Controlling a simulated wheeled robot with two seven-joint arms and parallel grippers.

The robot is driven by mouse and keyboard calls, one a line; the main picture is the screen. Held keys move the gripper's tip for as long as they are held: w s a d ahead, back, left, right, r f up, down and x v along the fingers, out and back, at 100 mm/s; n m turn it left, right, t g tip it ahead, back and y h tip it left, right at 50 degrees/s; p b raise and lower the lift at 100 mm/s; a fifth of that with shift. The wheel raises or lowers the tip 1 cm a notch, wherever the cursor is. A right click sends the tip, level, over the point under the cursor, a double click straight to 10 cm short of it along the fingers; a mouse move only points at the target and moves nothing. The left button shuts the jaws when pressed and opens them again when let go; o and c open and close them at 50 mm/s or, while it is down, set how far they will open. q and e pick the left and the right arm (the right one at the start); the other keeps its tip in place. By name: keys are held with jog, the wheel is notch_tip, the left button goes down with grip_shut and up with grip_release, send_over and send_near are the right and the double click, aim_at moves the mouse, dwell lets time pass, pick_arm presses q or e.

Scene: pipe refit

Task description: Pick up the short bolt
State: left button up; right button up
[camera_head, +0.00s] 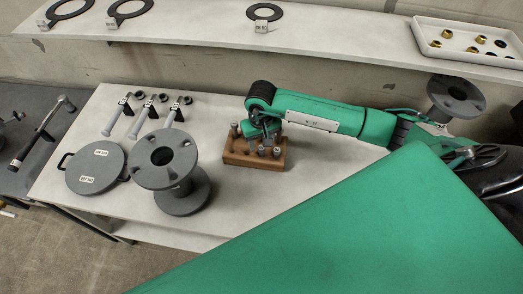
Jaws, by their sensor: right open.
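A brown wooden block (254,160) on the light table holds several upright grey bolts. One bolt (234,129) shows at the block's back left and another bolt (276,152) at its front right. I cannot tell by length which is the short bolt. My right gripper (264,142) comes in from the right and points down over the block, open among the bolt tops. It hides part of the bolts, and I cannot tell whether its fingers touch one. My left gripper is not in view.
A grey flanged spool (165,160) and a round grey cover (96,167) stand left of the block. The back shelf (210,30) carries black rings and a white tray (424,38).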

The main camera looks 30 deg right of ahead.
aim_at(261, 147)
notch_tip(261, 147, down, 3)
jog(key=shift+f+p, duration=0.1)
jog(key=shift+p, duration=0.7)
jog(key=shift+f, duration=0.35)
jog(key=shift+c, duration=0.2)
grip_shut()
jog(key=shift+r, duration=0.15)
